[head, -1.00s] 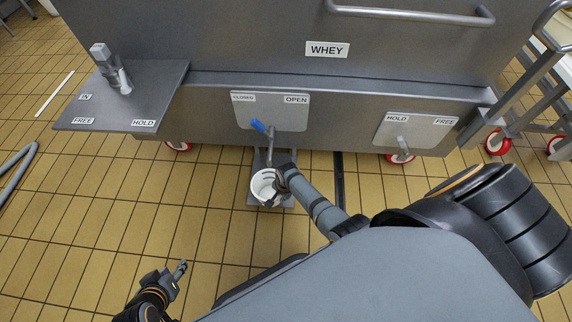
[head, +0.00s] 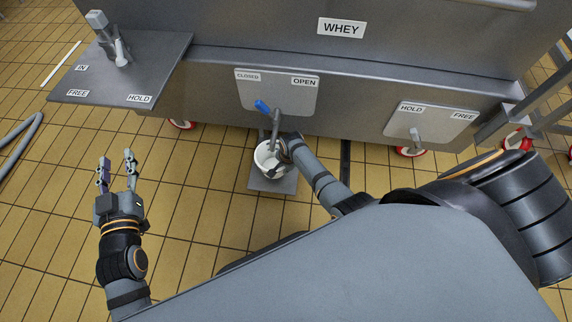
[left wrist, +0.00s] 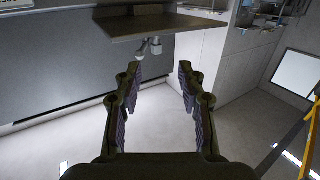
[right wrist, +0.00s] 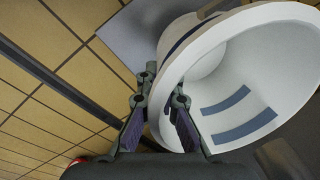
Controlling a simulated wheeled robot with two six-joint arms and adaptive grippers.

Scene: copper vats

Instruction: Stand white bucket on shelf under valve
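The white bucket (head: 262,162) is over the grey shelf (head: 272,186), below the valve's spout (head: 275,122). The valve has a blue handle (head: 263,106), nearer the CLOSED label than OPEN. My right gripper (head: 278,168) is at the bucket's right side. In the right wrist view, my right gripper (right wrist: 163,88) has its fingers close together across the wall of the bucket (right wrist: 255,60) at the rim. Whether the bucket's base touches the shelf (right wrist: 135,38) is hidden. My left gripper (head: 116,162) is open and empty, over the floor to the left; its spread fingers (left wrist: 160,75) show in the left wrist view.
The steel vat marked WHEY (head: 341,28) stands behind the valve. A side plate (head: 130,75) with a lever juts out at the left. A HOLD/FREE panel (head: 432,130) is at the right. A hose (head: 22,145) lies far left. Tiled floor around my left gripper is clear.

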